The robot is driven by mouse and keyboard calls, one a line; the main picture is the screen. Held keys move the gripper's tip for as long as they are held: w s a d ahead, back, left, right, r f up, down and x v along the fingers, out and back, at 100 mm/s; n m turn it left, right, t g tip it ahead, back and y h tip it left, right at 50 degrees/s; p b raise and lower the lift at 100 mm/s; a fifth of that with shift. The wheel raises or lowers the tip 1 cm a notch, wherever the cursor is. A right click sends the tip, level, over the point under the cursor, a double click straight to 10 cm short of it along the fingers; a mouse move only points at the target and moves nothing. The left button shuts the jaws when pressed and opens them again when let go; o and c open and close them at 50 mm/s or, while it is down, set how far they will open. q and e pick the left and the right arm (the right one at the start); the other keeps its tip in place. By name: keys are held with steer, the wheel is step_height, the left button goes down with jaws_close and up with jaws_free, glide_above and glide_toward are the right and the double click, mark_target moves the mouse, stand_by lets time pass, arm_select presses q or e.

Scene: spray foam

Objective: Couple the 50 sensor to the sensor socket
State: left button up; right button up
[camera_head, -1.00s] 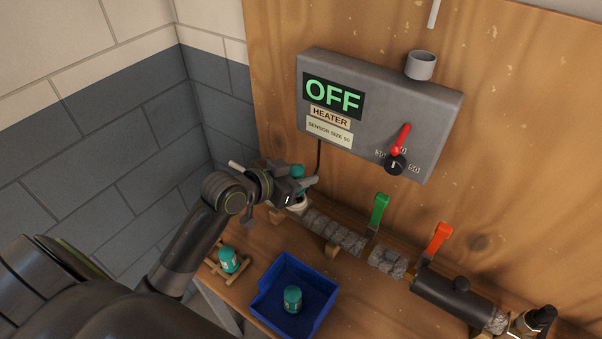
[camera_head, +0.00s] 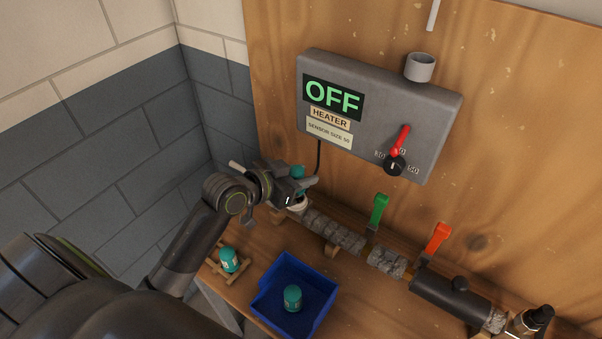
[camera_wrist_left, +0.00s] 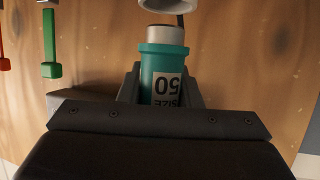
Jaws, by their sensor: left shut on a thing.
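The teal 50 sensor (camera_wrist_left: 162,72) is held in my left gripper (camera_wrist_left: 162,95); its label reads upside down in the left wrist view. Its grey tip points at a pale ring-shaped socket (camera_wrist_left: 168,4) at the top edge of that view, with a small gap seeming to lie between them. In the head view my left gripper (camera_head: 298,187) is at the left end of the pipe, with the sensor's teal top (camera_head: 298,172) between its fingers and the white socket (camera_head: 299,204) just below. The gripper hides part of the sensor. My right gripper is out of view.
A blue tray (camera_head: 262,312) holds another teal sensor (camera_head: 292,298), and a third (camera_head: 229,259) sits on a wooden stand. The wrapped pipe (camera_head: 335,233) carries a green valve handle (camera_head: 379,211) and a red one (camera_head: 438,237). The heater box (camera_head: 375,100) reads OFF.

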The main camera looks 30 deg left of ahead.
arm_select(q)
steer(key=shift+f+b, duration=1.1)
steer(key=shift+f, duration=0.45)
steer(key=o, duration=1.1)
steer(key=shift+r+p+v, duration=0.2)
steer(key=shift+p+v, duration=0.8)
steer(key=shift+v, duration=7.75)
steer(key=shift+w, duration=0.1)
steer(key=shift+f, duration=0.1)
